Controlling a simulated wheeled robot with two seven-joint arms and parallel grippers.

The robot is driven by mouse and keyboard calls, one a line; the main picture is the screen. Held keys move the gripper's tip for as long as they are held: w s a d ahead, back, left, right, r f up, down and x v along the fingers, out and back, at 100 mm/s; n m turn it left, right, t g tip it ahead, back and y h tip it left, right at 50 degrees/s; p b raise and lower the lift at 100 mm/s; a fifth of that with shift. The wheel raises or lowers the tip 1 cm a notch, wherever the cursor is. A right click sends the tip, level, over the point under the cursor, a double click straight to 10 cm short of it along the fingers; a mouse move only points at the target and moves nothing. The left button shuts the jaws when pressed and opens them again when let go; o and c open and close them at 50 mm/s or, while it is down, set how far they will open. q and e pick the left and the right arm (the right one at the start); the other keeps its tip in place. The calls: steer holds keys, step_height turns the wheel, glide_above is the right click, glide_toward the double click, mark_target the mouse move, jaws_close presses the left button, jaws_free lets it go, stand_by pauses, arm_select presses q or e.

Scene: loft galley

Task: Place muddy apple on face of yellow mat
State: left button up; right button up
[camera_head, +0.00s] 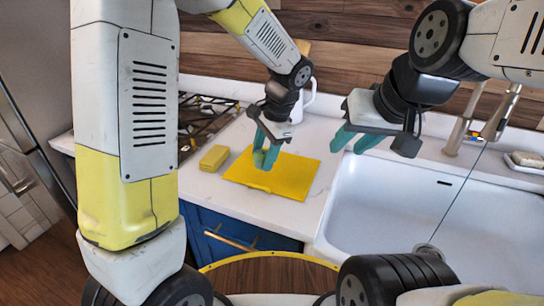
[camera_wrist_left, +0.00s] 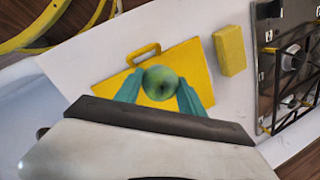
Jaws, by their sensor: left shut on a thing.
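The yellow mat (camera_head: 294,178) lies flat on the white counter, left of the sink, and has a handle loop on one edge. It also shows in the left wrist view (camera_wrist_left: 190,62). My left gripper (camera_head: 265,158) is over the mat with its teal fingers shut on the muddy apple (camera_wrist_left: 160,83), which is green with brownish patches. In the head view the apple (camera_head: 259,158) is mostly hidden by the fingers. I cannot tell whether it touches the mat. My right gripper (camera_head: 352,142) is open and empty above the sink's left edge.
A yellow block (camera_head: 214,157) lies on the counter just left of the mat. A gas hob (camera_head: 200,120) is further left. The white sink (camera_head: 400,205) with a tap (camera_head: 460,135) is on the right. A white jug (camera_head: 305,98) stands behind my left gripper.

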arm_select(q)
steer(key=s+d+m+h, duration=0.1)
steer(key=s, duration=0.1)
steer(key=s+d+f+m, duration=0.1)
steer(key=s+d, duration=0.1)
steer(key=s, duration=0.1)
steer(key=s+d+m+h, duration=0.1)
steer(key=s+m, duration=0.1)
steer(key=shift+s+d+f+h, duration=0.15)
steer(key=shift+s+d+h, duration=0.15)
steer(key=shift+s+d, duration=0.1)
steer(key=w, duration=0.5)
steer(key=w+a+f, duration=0.1)
steer(key=w, duration=0.4)
steer(key=w+a, duration=0.1)
steer(key=w, duration=0.4)
steer(key=shift+a+f, duration=0.2)
steer(key=shift+f, duration=1.75)
steer(key=o, duration=1.4)
steer(key=shift+f, duration=0.1)
